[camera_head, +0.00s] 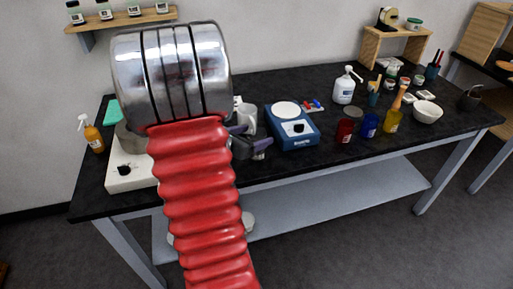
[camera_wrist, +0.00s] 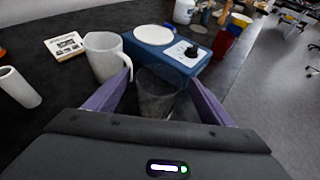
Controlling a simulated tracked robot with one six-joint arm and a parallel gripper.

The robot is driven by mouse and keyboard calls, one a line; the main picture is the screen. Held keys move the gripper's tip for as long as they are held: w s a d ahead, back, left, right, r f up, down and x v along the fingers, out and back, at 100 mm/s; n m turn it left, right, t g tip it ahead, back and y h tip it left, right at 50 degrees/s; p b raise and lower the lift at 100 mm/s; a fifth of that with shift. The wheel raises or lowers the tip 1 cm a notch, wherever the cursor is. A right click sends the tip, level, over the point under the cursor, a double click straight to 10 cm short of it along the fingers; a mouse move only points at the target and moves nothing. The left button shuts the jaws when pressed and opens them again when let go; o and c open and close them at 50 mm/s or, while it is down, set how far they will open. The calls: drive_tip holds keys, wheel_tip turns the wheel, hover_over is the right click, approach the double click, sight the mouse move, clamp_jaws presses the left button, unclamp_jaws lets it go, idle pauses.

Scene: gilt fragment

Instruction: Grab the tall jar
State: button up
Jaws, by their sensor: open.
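A clear, straight-sided glass jar (camera_wrist: 158,97) stands between my gripper's fingers in the wrist view. It looks empty, and its lower part is partly hidden by the gripper body. My gripper (camera_wrist: 159,79) is open, with one purple finger on each side of the glass. I cannot tell whether either finger touches it. In the head view my gripper (camera_head: 252,140) is low over the bench's front edge, left of the blue device, partly hidden by my red arm. The glass is hard to make out there.
A white mug (camera_wrist: 104,55) stands close beyond the left finger. A blue stirrer (camera_head: 292,128) with a white plate is just right of it. Red (camera_head: 346,128), blue (camera_head: 368,125) and yellow (camera_head: 392,121) containers stand further right. The black bench (camera_head: 330,150) has clear room at its front.

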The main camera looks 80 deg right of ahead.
drive_tip(key=shift+c, duration=0.6)
drive_tip(key=c, duration=1.3)
drive_tip(key=shift+r, duration=0.2)
drive_tip(key=shift+r, duration=4.8)
